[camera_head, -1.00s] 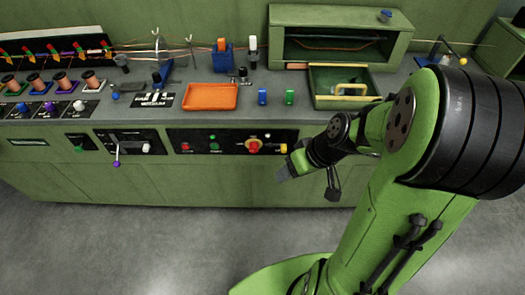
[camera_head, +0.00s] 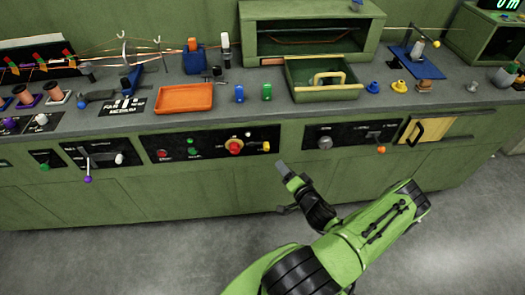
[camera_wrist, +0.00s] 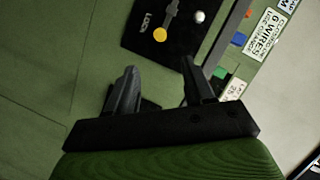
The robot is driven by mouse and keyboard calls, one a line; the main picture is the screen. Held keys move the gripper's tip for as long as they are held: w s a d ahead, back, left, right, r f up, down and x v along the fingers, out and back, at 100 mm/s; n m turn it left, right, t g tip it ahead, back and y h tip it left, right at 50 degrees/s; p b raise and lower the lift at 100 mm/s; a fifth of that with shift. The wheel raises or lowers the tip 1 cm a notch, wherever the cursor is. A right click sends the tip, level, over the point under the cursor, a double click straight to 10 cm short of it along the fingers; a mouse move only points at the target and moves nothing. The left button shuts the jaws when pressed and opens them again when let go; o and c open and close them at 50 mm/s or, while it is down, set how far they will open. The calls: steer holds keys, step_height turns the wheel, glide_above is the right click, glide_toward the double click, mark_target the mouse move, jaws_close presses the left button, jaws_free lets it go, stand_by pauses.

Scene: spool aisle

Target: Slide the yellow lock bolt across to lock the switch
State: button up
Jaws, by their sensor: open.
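The yellow lock bolt (camera_head: 266,146) sits at the right end of a black panel (camera_head: 205,143) on the cabinet front, just right of the red rotary switch (camera_head: 235,147). In the wrist view, the bolt's round yellow end (camera_wrist: 160,34) is beside the word LOCK, with a grey bar running up from it. My gripper (camera_head: 282,168) is below and right of the bolt in the head view. In the wrist view, my gripper (camera_wrist: 160,78) is open and empty, its fingers apart from the bolt. The switch is not clearly visible there.
Another panel with an orange-tipped lever (camera_head: 381,149) is to the right. The floor in front is clear.

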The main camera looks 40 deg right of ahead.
mark_target(268, 149)
steer(key=b+x, duration=0.2)
steer(key=x, duration=1.2)
steer(key=shift+a, duration=0.1)
steer(key=shift+c, duration=0.2)
jaws_close()
